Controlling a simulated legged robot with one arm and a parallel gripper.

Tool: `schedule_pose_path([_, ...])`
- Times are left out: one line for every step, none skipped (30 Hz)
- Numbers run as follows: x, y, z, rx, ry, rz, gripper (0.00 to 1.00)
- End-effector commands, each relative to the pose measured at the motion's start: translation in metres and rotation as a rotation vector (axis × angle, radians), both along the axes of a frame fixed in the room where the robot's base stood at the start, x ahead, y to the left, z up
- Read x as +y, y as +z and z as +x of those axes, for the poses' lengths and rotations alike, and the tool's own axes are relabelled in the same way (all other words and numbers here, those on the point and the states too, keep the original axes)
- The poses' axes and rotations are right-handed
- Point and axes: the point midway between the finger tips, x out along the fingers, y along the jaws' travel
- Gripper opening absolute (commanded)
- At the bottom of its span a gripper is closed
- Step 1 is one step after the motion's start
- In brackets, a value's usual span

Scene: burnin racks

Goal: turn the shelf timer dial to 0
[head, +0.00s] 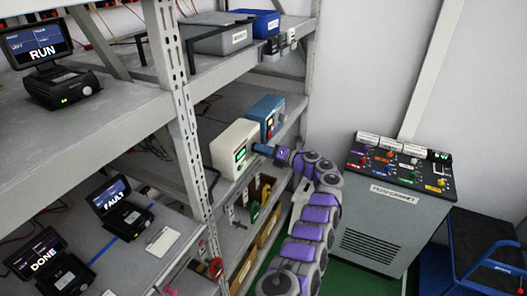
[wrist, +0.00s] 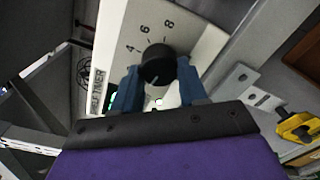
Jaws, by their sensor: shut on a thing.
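The shelf timer is a cream box (head: 229,142) on the middle shelf in the head view. Its cream face (wrist: 112,32) fills the upper middle of the wrist view, with the numbers 4, 6 and 8 showing and a green lit display at the left. The black round dial (wrist: 157,66) sits between the two blue fingers of my gripper (wrist: 157,78), which is shut on it. In the head view my gripper (head: 264,150) reaches the box's front from the right and hides the dial. The 0 mark is not visible.
A blue box (head: 266,112) stands right behind the timer. A steel upright (head: 183,120) rises to its left. A yellow part (wrist: 298,127) is at the right in the wrist view. A grey console (head: 385,215) with coloured knobs stands to the right.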

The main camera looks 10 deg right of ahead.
Motion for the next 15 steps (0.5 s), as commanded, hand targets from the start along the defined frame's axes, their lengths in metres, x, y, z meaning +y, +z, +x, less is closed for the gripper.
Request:
schedule_pose_path([0.0000, -0.0042, 0.0000, 0.005, -0.001, -0.005, 0.12])
schedule_pose_path([0.0000, -0.0043, 0.0001, 0.005, -0.001, -0.005, 0.12])
schedule_pose_path([-0.0001, -0.0042, 0.0000, 0.005, -0.001, -0.005, 0.12])
schedule_pose_path([0.0000, -0.0043, 0.0002, 0.005, -0.001, -0.005, 0.12])
schedule_pose_path([-0.0001, -0.0043, 0.0001, 0.005, -0.002, -0.005, 0.12])
schedule_pose_path([-0.0001, -0.0042, 0.0000, 0.005, -0.001, -0.005, 0.12])
schedule_pose_path([-0.0001, -0.0043, 0.0001, 0.005, -0.002, -0.005, 0.12])
schedule_pose_path([-0.0001, -0.0043, 0.0001, 0.005, -0.002, -0.005, 0.12])
schedule_pose_path([-0.0002, -0.0044, 0.0001, 0.005, -0.002, -0.005, 0.12])
schedule_pose_path([-0.0002, -0.0044, 0.0001, 0.005, -0.002, -0.005, 0.12])
schedule_pose_path([-0.0002, -0.0044, 0.0002, 0.005, -0.002, -0.005, 0.43])
schedule_pose_path([-0.0002, -0.0044, 0.0002, 0.005, -0.002, -0.005, 0.47])
schedule_pose_path([-0.0002, -0.0042, 0.0002, 0.005, -0.002, -0.005, 0.50])
schedule_pose_path([-0.0002, -0.0039, 0.0000, 0.005, -0.001, -0.005, 0.53])
schedule_pose_path([-0.0002, -0.0034, -0.0002, 0.005, -0.001, -0.005, 0.57])
